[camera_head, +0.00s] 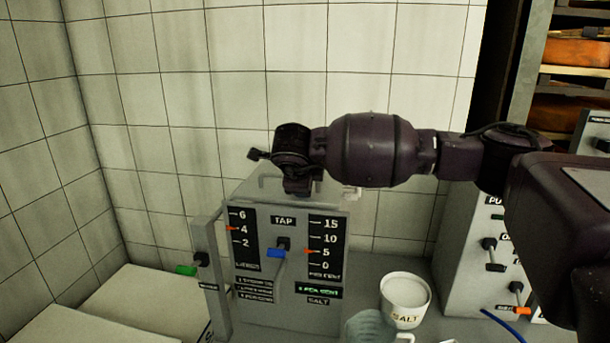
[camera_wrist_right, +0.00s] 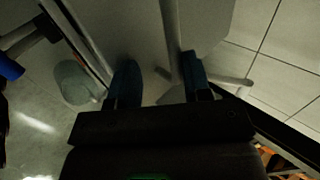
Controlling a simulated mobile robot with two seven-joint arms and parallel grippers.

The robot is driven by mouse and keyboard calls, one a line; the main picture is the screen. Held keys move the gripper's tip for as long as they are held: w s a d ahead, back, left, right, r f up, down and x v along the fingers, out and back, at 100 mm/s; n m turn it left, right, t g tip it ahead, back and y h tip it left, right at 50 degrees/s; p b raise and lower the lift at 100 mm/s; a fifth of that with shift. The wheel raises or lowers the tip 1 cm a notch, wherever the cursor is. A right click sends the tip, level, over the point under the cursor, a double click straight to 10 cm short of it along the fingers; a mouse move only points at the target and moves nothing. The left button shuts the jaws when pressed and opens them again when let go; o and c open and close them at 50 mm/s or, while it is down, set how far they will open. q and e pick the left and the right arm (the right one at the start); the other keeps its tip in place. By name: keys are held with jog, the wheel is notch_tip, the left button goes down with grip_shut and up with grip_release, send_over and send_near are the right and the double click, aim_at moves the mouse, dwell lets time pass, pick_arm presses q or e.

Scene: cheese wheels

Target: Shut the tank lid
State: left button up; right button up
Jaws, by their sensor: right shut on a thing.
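The grey tank (camera_head: 275,313) stands against the tiled wall in the head view, with black scales and a tap lever (camera_head: 277,252) with a blue tip on its front. My right arm reaches in from the right, and its gripper (camera_head: 298,188) is at the tank's top. In the right wrist view the gripper (camera_wrist_right: 160,72) has its dark fingers either side of a pale bar (camera_wrist_right: 171,40), shut on this lid handle. A pale flat surface lies beyond it. My wrist hides much of the tank's top, so I cannot tell the lid's angle. My left gripper is out of view.
A white salt tub (camera_head: 404,303) and a grey jug (camera_head: 370,328) stand right of the tank. A narrow post (camera_head: 207,270) with a green-tipped lever is at its left. Another grey machine (camera_head: 470,265) and shelves of cheese wheels (camera_head: 575,52) are at right.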

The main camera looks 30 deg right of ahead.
jog(key=shift+o, duration=0.9)
jog(key=shift+s+a+f, duration=0.1)
jog(key=shift+s+f, duration=0.05)
jog(key=shift+f, duration=0.75)
jog(key=shift+s+a+r, duration=0.15)
jog(key=shift+a+r, duration=0.1)
jog(key=shift+r, duration=0.3)
jog(key=p+v, duration=0.1)
jog(key=v, duration=0.9)
jog(key=shift+r, duration=0.65)
jog(key=shift+d, duration=0.15)
